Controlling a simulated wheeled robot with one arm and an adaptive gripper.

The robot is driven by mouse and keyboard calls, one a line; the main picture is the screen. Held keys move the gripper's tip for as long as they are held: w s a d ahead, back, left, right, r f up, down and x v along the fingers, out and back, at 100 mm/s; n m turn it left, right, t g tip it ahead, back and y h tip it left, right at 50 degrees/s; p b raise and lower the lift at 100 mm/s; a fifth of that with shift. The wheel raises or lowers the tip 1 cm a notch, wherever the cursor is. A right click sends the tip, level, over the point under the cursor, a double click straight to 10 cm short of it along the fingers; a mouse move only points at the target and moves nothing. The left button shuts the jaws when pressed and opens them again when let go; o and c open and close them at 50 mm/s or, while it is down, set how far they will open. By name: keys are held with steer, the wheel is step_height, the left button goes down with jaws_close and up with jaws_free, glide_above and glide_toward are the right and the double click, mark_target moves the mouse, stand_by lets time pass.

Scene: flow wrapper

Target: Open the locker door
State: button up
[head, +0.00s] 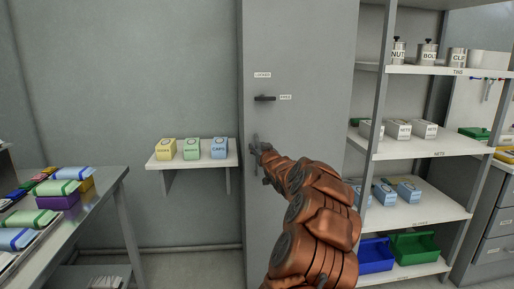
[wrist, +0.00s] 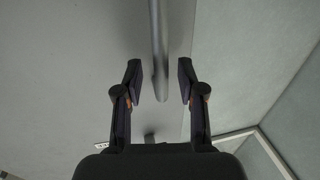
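The tall grey locker (head: 300,60) stands in the middle of the head view, and its door looks shut. A small black lever (head: 265,98) sits on the door beside a small label, with another label above it. Below it is a vertical bar handle (head: 255,142), partly hidden by my gripper. My gripper (head: 258,158) is at this bar. In the wrist view my gripper (wrist: 160,80) is open, with one finger on each side of the grey bar (wrist: 158,45). Gaps show on both sides of the bar.
A small wall shelf (head: 170,161) with three boxes is left of the locker. A table (head: 100,190) with wrapped packs stands further left. A shelving rack (head: 430,148) with tins, boxes and bins stands on the right. Floor left of the locker looks clear.

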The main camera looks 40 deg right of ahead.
steer(key=shift+w+d, duration=0.15)
steer(key=shift+w, duration=0.35)
jaws_close()
stand_by(0.5)
